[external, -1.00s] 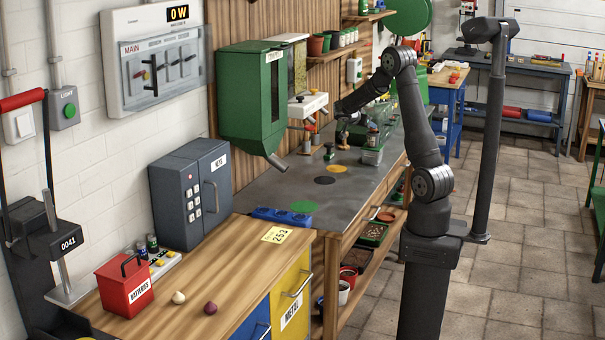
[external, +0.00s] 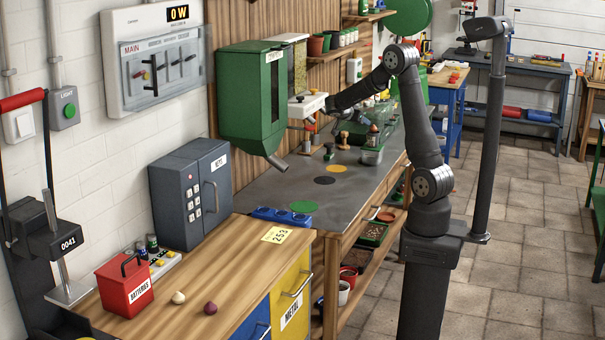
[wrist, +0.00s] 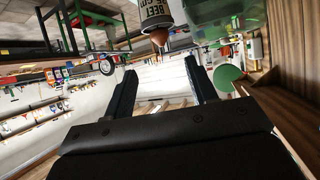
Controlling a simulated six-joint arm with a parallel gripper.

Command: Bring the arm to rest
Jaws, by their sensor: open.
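My arm (external: 412,110) stands on the right with its elbow high and its forearm sloping down to the left over the grey bench (external: 255,188). My gripper (wrist: 161,76) is open in the wrist view, with its two fingers spread apart and nothing held between them. In the external view, the arm's end is above the bench's far part, near the wall-side dispensers; its fingers are hard to make out there.
A green dispenser (external: 248,105) and a white box (external: 307,104) are near the arm's end on the wall side.

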